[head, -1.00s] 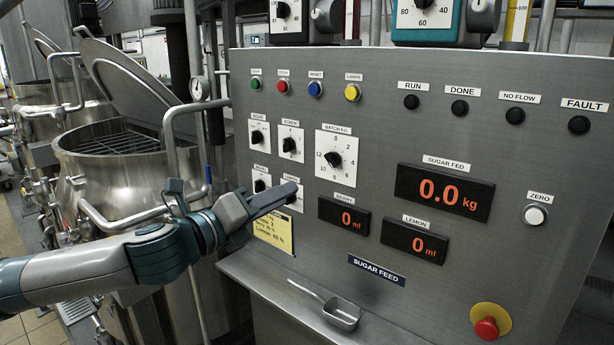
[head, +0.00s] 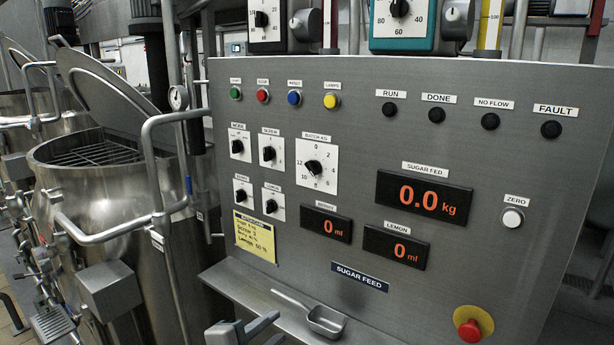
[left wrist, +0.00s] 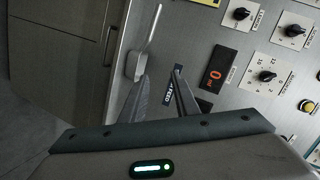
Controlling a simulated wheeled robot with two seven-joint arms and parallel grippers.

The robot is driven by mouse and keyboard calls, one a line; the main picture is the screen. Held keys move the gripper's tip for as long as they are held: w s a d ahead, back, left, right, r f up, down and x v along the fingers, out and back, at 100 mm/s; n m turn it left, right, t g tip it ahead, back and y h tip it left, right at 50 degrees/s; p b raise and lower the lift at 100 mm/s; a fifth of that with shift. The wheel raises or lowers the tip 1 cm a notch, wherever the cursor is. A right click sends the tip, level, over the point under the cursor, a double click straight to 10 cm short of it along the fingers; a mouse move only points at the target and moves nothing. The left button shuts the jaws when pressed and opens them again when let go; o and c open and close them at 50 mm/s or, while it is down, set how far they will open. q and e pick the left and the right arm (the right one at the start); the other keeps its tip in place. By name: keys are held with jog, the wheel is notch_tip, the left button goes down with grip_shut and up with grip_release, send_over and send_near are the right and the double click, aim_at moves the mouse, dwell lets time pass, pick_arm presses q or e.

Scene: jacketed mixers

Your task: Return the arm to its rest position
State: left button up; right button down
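My left gripper (head: 243,329) shows only in part at the bottom edge of the head view, in front of the panel's lower ledge and clear of the knobs. In the left wrist view its two fingers (left wrist: 160,88) are apart with nothing between them. The grey sugar feed panel (head: 420,120) fills the right of the head view. Its small berry knob (head: 241,195), lemon knob (head: 273,206) and batch dial (head: 316,168) are in plain sight. The displays read 0.0 kg, 0 ml and 0 ml. My right gripper is not in view.
A metal scoop (head: 324,319) lies on the ledge (head: 245,290) close to my left gripper. A red emergency button (head: 470,330) is at the lower right. A steel mixer (head: 110,200) with raised lid and pipe rails stands at the left.

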pick_arm(q)
jog(key=s+a+f+n+g+y, duration=0.25)
jog(key=s+a+f+n, duration=0.3)
jog(key=s+f, duration=0.5)
jog(key=s+a+f+n+g+y, duration=0.2)
jog(key=s+a+f+n+g, duration=0.3)
jog(key=s+f, duration=0.55)
jog(key=s+a+f+n+g+y, duration=0.2)
jog(key=s+a+f+n, duration=0.45)
jog(key=s, duration=0.55)
notch_tip(320, 180, down, 30)
jog(key=s+d+g, duration=0.1)
jog(key=s+d, duration=0.1)
jog(key=s+a+f, duration=0.1)
jog(key=s+f, duration=0.7)
jog(key=s+a+f+g, duration=0.1)
jog(key=s+a+f, duration=0.1)
jog(key=s+f, duration=0.7)
jog(key=shift+s+a+f+m+b, duration=0.15)
jog(key=shift+s+a+m+b, duration=0.05)
jog(key=shift+a+m+b, duration=0.1)
jog(key=shift+d, duration=0.1)
